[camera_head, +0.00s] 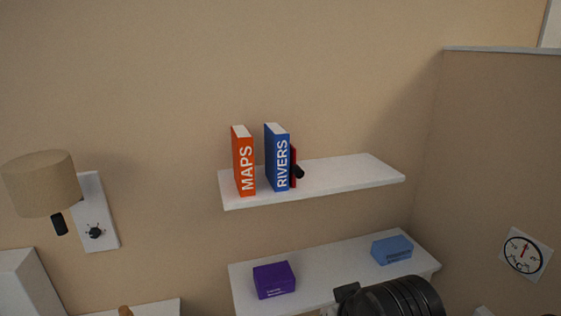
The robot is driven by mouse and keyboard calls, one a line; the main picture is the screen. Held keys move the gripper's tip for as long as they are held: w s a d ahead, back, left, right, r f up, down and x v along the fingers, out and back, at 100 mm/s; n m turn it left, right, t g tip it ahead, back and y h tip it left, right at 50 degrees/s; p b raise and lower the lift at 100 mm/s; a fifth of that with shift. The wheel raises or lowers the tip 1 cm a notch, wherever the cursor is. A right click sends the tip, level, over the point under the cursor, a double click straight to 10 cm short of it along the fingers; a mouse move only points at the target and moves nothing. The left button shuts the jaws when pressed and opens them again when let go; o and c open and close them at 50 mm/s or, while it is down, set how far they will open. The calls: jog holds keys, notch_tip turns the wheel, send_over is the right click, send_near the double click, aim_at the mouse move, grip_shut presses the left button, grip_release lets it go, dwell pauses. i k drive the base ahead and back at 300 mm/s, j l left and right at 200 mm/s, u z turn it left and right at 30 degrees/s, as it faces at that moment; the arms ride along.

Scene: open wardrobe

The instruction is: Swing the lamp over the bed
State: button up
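The lamp (42,184) has a tan drum shade and hangs at the left of the head view. It is beside a white wall plate (96,212) that carries a small dark knob (95,232) with red marks around it. A black piece (59,223) hangs below the shade. How the lamp's arm joins the wall is mostly hidden by the shade. I cannot make out the bed for certain. My gripper's fingers are not in view; a black ribbed part, which looks like my arm, shows at the bottom right, well away from the lamp.
An upper white shelf (350,174) holds an orange book (243,160) and a blue book (277,157). A lower shelf (333,269) holds a purple box (273,279) and a blue box (392,250). A gauge (525,254) hangs right. A white block (25,285) stands lower left.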

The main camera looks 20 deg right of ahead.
aim_at(44, 183)
jog(key=u, duration=1.35)
jog(key=i+u, duration=0.2)
jog(key=i, duration=0.3)
jog(key=i+l+u, duration=0.25)
jog(key=i, duration=0.25)
